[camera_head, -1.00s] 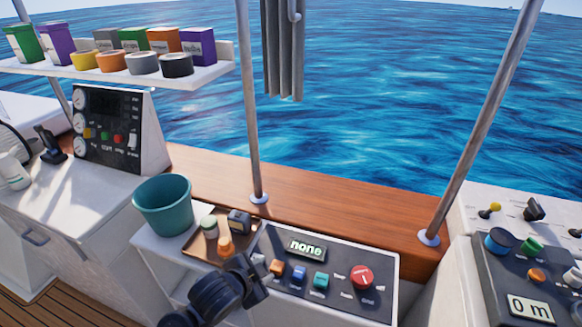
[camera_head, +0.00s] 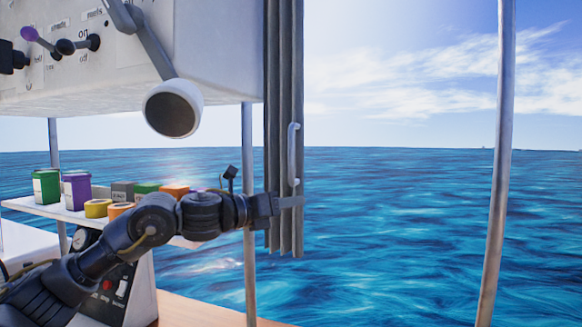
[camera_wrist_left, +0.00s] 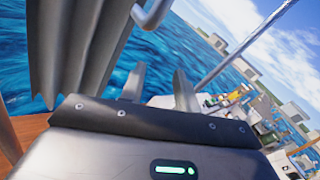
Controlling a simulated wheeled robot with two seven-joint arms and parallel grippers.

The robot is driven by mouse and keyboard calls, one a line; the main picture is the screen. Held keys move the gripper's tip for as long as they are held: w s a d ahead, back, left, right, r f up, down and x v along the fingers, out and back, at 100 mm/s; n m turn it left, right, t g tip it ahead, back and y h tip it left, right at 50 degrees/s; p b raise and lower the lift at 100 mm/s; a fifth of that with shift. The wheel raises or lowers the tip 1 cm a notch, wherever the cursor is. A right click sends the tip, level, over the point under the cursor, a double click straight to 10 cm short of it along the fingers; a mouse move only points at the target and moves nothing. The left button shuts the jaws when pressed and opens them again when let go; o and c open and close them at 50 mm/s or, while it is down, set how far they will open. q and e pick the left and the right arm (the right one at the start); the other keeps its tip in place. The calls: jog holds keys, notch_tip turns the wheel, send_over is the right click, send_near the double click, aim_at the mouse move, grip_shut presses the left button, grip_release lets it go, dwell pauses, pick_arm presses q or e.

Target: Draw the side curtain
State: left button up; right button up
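The grey side curtain (camera_head: 283,95) hangs bunched in narrow vertical folds in the head view. Its pale vertical handle (camera_head: 292,155) is on the right part of the folds. The curtain also shows at the upper left of the left wrist view (camera_wrist_left: 68,45), with the handle's bent lower end (camera_wrist_left: 150,14) at the top. My left gripper (camera_head: 292,203) is in front of the curtain's lower part, just below the handle. In the left wrist view its two fingers (camera_wrist_left: 160,82) stand apart with nothing between them. My right gripper is not in view.
A white overhead panel (camera_head: 200,65) with switches and a hanging lamp (camera_head: 173,108) is above my left arm. A shelf (camera_head: 45,208) with several containers is behind the arm. A metal post (camera_head: 498,150) stands at the right, with open space between it and the curtain.

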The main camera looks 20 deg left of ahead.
pick_arm(q)
jog(key=s+a+r+m, duration=0.35)
jog(key=a+r, duration=0.35)
jog(key=r, duration=0.5)
jog(key=p, duration=0.4)
send_over(291, 177)
jog(key=shift+w+a+t, duration=0.15)
jog(key=shift+a+t, duration=0.1)
jog(key=shift+t, duration=0.05)
jog(key=shift+w+d+f, duration=0.1)
jog(key=shift+w+d, duration=0.1)
jog(key=shift+w, duration=0.1)
grip_shut()
